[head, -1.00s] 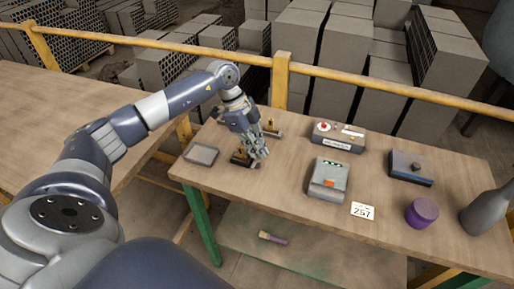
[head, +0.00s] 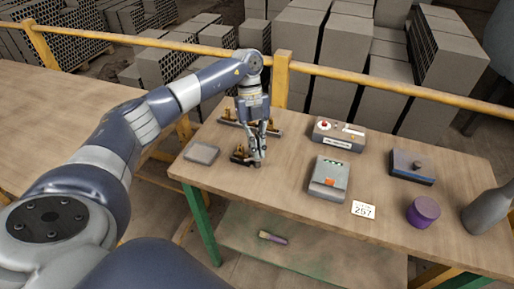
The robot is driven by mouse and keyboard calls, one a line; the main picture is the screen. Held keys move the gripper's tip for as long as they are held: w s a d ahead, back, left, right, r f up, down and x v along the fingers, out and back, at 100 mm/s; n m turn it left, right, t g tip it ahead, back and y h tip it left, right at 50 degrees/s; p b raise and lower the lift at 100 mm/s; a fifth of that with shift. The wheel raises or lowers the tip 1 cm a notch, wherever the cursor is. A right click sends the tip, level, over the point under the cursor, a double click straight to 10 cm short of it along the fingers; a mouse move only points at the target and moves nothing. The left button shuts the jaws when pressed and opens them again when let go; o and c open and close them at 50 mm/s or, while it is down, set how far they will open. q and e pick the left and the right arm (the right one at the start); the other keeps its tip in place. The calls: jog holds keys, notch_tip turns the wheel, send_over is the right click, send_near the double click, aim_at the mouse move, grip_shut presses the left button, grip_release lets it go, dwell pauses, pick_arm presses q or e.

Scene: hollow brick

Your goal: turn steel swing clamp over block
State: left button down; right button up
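A small fixture with a dark base and brass-coloured parts (head: 239,157) sits on the left part of the wooden table. A second, longer fixture with a dark base and brass posts (head: 229,121) lies behind it, partly hidden by my arm. I cannot tell the steel swing clamp or the block apart at this size. My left gripper (head: 259,157) points down at the right side of the front fixture, its fingers close to or touching it. The fingers look close together, but whether they hold anything is unclear. My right gripper is not in view.
A grey tray (head: 201,152) lies left of the fixture. To the right are a control box (head: 339,134), a grey device (head: 328,180), a card marked 257 (head: 362,210), a blue-grey box (head: 411,168) and a purple cylinder (head: 423,211). A yellow rail (head: 390,88) runs behind.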

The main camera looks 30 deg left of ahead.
pick_arm(q)
jog(key=m, duration=0.2)
jog(key=m+g+y+b, duration=0.1)
jog(key=shift+f+m, duration=0.2)
jog(key=shift+m, duration=0.2)
jog(key=shift+s+m+g+y+b, duration=0.1)
jog(key=shift+m+g+y+b, duration=0.4)
jog(key=shift+m, duration=1.3)
jog(key=shift+y, duration=0.3)
jog(key=c, duration=1.8)
grip_release()
